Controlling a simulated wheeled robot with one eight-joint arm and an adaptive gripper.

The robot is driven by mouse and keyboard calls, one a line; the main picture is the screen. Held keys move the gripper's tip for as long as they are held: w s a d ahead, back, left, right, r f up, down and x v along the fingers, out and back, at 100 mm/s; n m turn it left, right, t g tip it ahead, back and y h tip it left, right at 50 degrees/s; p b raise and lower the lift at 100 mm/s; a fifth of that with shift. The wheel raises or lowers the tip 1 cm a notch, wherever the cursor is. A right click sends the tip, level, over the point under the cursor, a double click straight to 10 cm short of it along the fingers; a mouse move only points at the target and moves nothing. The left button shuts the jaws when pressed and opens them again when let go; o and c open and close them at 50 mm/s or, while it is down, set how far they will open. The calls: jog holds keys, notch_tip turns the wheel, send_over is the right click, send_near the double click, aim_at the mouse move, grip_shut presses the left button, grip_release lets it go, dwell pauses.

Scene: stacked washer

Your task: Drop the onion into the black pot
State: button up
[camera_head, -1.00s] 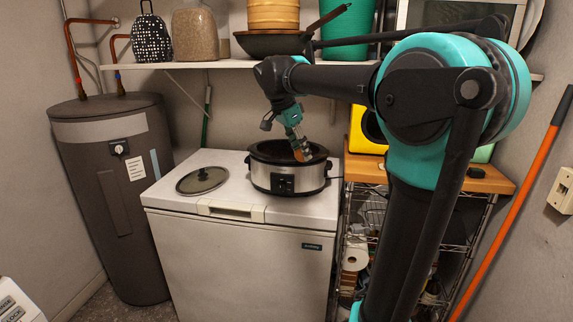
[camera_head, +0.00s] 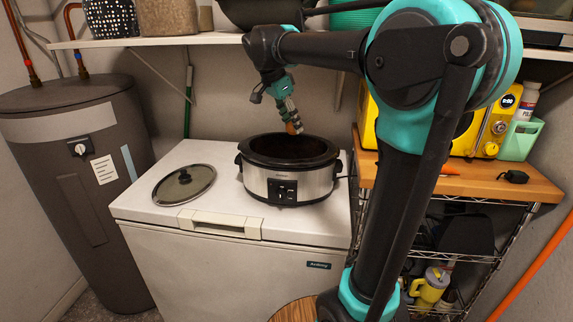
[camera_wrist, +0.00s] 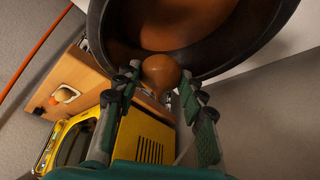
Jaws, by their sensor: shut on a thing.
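The black pot (camera_head: 289,149) is the dark bowl of a silver slow cooker on the white chest freezer, with its top open. My gripper (camera_head: 294,128) points down above the pot's back part. It is shut on the brown onion (camera_wrist: 161,72), which sits between the fingertips. In the wrist view, the pot's dark wall (camera_wrist: 255,50) curves close beside the onion. The inside looks brown there; I cannot tell what that is. Whether the onion touches the wall is unclear.
A glass lid (camera_head: 184,184) lies on the freezer (camera_head: 160,215), left of the pot. A shelf (camera_head: 150,41) with a black pan runs above. A yellow oven (camera_head: 480,122) stands on a wooden-topped rack at the right. A dark tank (camera_head: 75,190) stands left.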

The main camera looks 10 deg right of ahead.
jog(key=shift+f, duration=2.85)
jog(key=o, duration=1.2)
jog(key=v, duration=1.2)
